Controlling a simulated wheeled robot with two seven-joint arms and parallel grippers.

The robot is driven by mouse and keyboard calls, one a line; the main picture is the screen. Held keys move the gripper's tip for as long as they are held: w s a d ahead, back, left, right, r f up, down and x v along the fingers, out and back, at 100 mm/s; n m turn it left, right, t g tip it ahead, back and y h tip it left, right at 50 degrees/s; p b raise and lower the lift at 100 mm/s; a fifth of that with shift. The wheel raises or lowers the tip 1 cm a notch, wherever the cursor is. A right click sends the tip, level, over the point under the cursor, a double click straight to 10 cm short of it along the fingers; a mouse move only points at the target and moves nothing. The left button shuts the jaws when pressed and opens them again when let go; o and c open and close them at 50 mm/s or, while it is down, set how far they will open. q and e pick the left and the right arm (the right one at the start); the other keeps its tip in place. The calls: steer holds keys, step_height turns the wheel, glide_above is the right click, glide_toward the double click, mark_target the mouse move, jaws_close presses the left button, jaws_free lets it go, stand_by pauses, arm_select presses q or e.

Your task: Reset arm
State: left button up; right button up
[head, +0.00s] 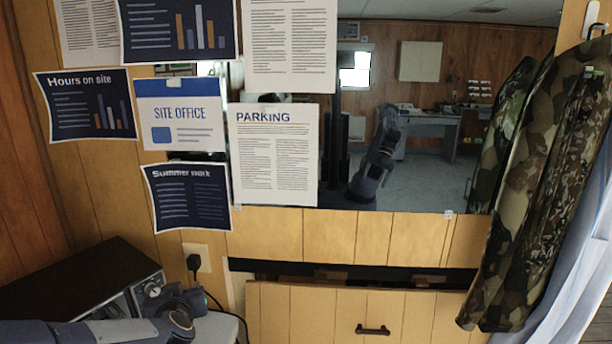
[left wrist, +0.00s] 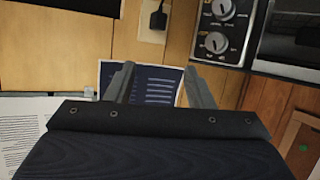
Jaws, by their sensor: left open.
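My left arm comes in at the bottom left of the head view, low in front of a small oven with knobs (head: 148,290). The fingers of my left gripper (left wrist: 158,72) show in the left wrist view, spread apart with nothing between them. Behind them is a dark printed sheet (left wrist: 155,92) on the wall. The oven's knobs (left wrist: 216,42) show at the upper right of that view. My right gripper is not in view.
Several sheets, including a parking notice (head: 275,155), hang on the wood wall around a mirror (head: 425,180). A plug (head: 194,263) sits in an outlet. Below the mirror is a wooden drawer front (head: 430,312). A camouflage jacket (head: 540,180) hangs at right.

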arm_select(q)
steer(key=s+d+r+m+h, duration=0.1)
steer(key=s+d+r+h, duration=0.35)
steer(key=s, duration=0.25)
steer(key=s+d+f+g+h, duration=0.1)
steer(key=s+f+g, duration=0.2)
steer(key=s, duration=1)
steer(key=s+d+f+m+g+h, duration=0.1)
steer(key=s+d+f+g+h, duration=0.1)
steer(key=s, duration=1.1)
steer(key=f+g, duration=0.1)
steer(key=g, duration=0.1)
steer(key=shift+f+m+g, duration=0.3)
